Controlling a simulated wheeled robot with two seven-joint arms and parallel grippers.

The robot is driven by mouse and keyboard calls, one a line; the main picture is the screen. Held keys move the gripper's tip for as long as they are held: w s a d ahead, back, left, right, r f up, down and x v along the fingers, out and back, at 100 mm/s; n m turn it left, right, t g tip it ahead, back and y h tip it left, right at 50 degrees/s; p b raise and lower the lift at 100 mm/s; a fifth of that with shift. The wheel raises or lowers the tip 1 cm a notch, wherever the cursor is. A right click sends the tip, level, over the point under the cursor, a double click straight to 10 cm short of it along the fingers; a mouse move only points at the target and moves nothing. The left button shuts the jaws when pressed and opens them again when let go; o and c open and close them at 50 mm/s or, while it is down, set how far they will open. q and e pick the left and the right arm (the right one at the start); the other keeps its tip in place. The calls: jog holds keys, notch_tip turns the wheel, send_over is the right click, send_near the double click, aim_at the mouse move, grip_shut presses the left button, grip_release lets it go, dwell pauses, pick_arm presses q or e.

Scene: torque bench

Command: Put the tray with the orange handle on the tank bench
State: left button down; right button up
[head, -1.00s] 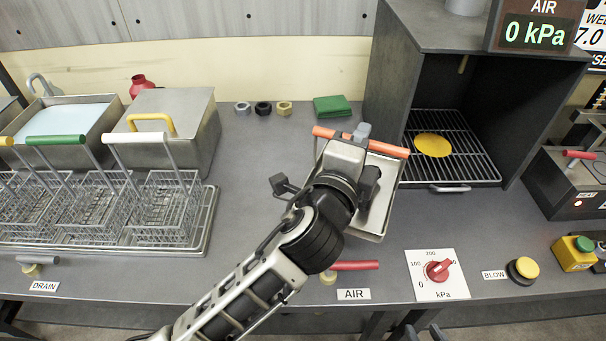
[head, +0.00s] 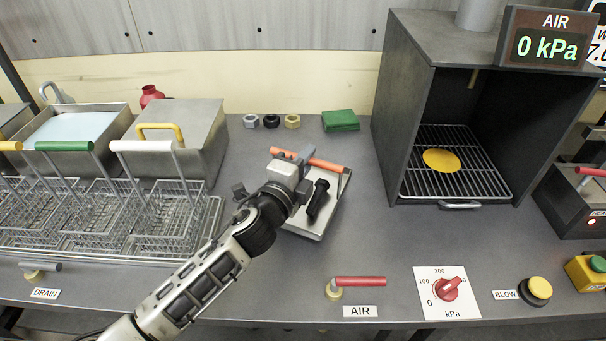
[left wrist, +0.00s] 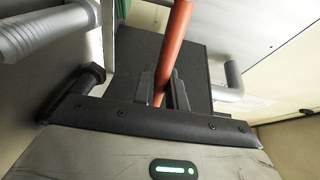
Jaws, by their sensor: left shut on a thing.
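My left gripper (head: 298,162) is shut on the orange handle (head: 322,163) of a shallow pale metal tray (head: 307,222). In the left wrist view the orange handle (left wrist: 174,45) runs between the two dark fingers (left wrist: 160,90). The tray is over the grey bench (head: 260,290), between the wire baskets and the dark oven-like box. A steel tank with pale blue liquid (head: 75,130) stands at the back left. My right gripper is not in view.
Wire baskets (head: 165,215) with white, green and yellow handles stand left of my arm. A lidded steel box (head: 190,125) is behind them. The dark box (head: 408,110) stands right. A red-handled air valve (head: 358,281) is in front.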

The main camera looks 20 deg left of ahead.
pick_arm(q)
jog(key=shift+w+a+f+b, duration=0.15)
jog(key=shift+f+b, duration=0.2)
jog(key=shift+f, duration=0.55)
jog(key=shift+w+a+f+b, duration=0.15)
jog(key=shift+f+b, duration=0.15)
jog(key=shift+f, duration=0.55)
jog(key=shift+s, duration=0.1)
jog(key=shift+f, duration=0.2)
jog(key=c, duration=1.4)
grip_release()
jog(key=shift+s+f, duration=0.1)
jog(key=shift+f, duration=0.05)
jog(key=shift+r, duration=0.2)
jog(key=s+a+b, duration=0.1)
jog(key=s+a, duration=0.1)
jog(key=s, duration=1)
